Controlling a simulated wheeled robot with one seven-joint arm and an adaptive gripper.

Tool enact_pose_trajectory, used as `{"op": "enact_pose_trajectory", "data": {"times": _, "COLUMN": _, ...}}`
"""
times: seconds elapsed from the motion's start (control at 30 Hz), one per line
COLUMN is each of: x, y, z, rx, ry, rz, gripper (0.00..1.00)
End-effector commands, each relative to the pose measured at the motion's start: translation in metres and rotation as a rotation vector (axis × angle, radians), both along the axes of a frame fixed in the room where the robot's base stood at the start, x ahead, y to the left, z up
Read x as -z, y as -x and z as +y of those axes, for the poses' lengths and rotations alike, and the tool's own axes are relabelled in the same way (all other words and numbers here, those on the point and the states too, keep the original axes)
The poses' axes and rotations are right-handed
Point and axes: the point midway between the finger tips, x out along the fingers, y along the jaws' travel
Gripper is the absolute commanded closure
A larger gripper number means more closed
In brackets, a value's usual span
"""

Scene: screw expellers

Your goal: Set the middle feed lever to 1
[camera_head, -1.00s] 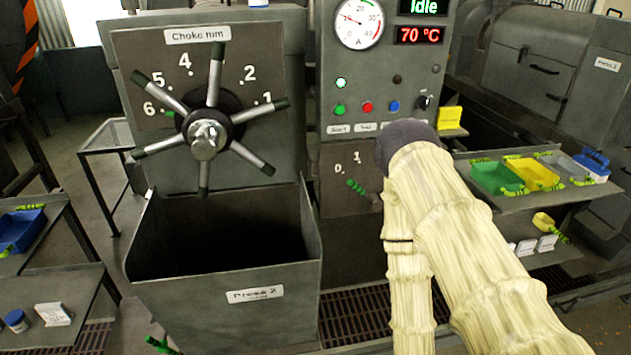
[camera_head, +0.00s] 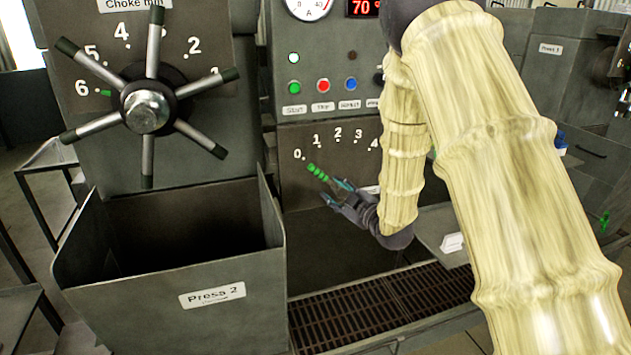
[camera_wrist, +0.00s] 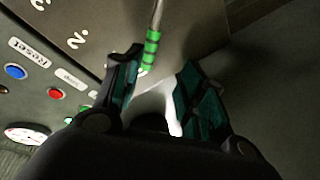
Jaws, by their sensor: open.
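The feed lever with a green ribbed grip (camera_head: 316,172) is on the Press 2 panel (camera_head: 292,190), under a scale marked 0 to 4. Its grip end points up and left, close to the 0 mark. My gripper (camera_head: 334,192) is open just right of and below the grip, fingertips towards it. In the wrist view the green grip (camera_wrist: 150,52) shows between the spread fingers (camera_wrist: 157,68), nearer the left one. I cannot tell whether a finger touches it. The lever's pivot is hidden behind my gripper in the head view.
A dark hopper bin labelled Press 2 (camera_head: 212,295) stands left of the lever, its right wall close by. The choke handwheel (camera_head: 147,110) with long spokes is above it. Coloured buttons (camera_head: 323,85) sit above the scale. A floor grating (camera_head: 380,305) lies below.

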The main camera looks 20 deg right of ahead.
Motion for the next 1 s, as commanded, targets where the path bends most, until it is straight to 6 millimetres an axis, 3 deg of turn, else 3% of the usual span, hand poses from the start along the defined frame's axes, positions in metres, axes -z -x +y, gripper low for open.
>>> {"op": "enact_pose_trajectory", "data": {"times": 0.2, "x": -0.020, "y": -0.011, "z": 0.000, "rx": -0.020, "ry": 0.023, "rz": -0.056, "gripper": 0.59}}
{"op": "enact_pose_trajectory", "data": {"times": 0.8, "x": -0.020, "y": -0.093, "z": 0.026, "rx": -0.020, "ry": 0.021, "rz": -0.053, "gripper": 0.59}}
{"op": "enact_pose_trajectory", "data": {"times": 1.0, "x": -0.019, "y": -0.106, "z": 0.031, "rx": -0.019, "ry": 0.020, "rz": -0.052, "gripper": 0.59}}
